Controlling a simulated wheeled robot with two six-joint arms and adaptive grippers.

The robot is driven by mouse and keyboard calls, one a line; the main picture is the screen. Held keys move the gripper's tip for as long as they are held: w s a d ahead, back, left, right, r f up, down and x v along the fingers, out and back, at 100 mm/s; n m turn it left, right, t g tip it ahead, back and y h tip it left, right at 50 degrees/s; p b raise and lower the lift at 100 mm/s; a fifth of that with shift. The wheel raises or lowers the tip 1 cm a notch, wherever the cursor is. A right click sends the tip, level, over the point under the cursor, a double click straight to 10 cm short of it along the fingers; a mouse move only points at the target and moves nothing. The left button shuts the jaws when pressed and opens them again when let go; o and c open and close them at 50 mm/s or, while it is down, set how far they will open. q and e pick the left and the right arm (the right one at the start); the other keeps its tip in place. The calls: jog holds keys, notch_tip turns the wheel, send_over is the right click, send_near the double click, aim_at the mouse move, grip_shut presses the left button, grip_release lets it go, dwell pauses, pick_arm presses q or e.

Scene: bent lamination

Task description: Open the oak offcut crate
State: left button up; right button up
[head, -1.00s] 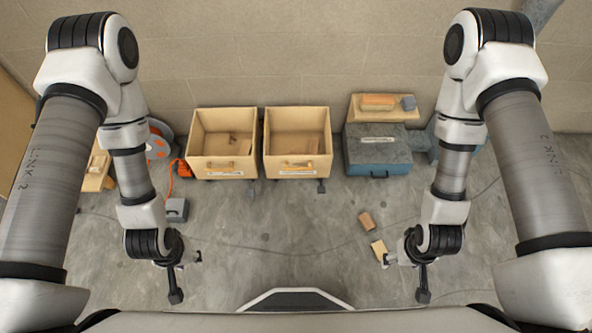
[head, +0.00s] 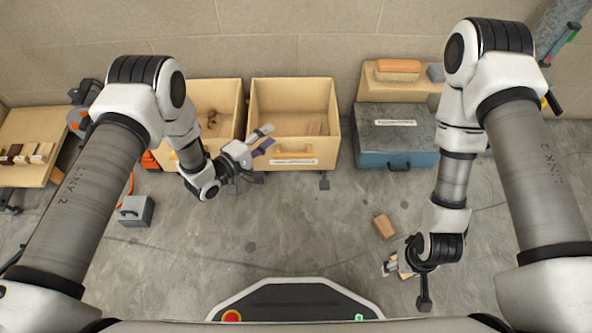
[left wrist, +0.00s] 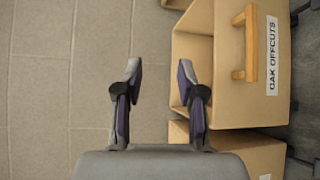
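The oak offcut crate (head: 330,125) is the right one of two tan wooden bins by the wall. Its "OAK OFFCUTS" label (left wrist: 271,55) is readable in the left wrist view. Its front has a wooden bar handle (head: 294,154), also seen in the left wrist view (left wrist: 250,42). I look into its top and see no lid; a wooden piece lies inside. My left gripper (head: 264,140) is open and empty at the crate's front left corner, fingers apart in the left wrist view (left wrist: 160,85); contact cannot be told. My right gripper (head: 392,267) is low at right, its fingers unclear.
The other tan bin (head: 236,100) stands close on the left, partly behind my left arm. A blue-grey box (head: 396,158) stands right of the crate. A wooden block (head: 384,227) lies on the floor near my right gripper. The floor before the bins is mostly clear.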

pick_arm(q)
jog(key=b, duration=0.9)
send_near(294, 155)
jog(key=w+d, duration=0.1)
jog(key=w, duration=0.1)
jog(key=f, duration=0.1)
jog(key=shift+g+h, duration=0.3)
jog(key=b+x, duration=0.3)
jog(key=x, duration=0.4)
jog(key=shift+d+f+b, duration=0.2)
jog(key=shift+d+b, duration=0.05)
jog(key=shift+b, duration=0.1)
jog(key=shift+w+d, duration=0.2)
jog(key=shift+w, duration=0.05)
jog(key=shift+r, duration=0.15)
pick_arm(e)
notch_tip(294, 155, down, 17)
jog(key=shift+w+d+r, duration=0.15)
jog(key=shift+w+r, duration=0.05)
jog(key=shift+w, duration=0.2)
pick_arm(q)
grip_shut()
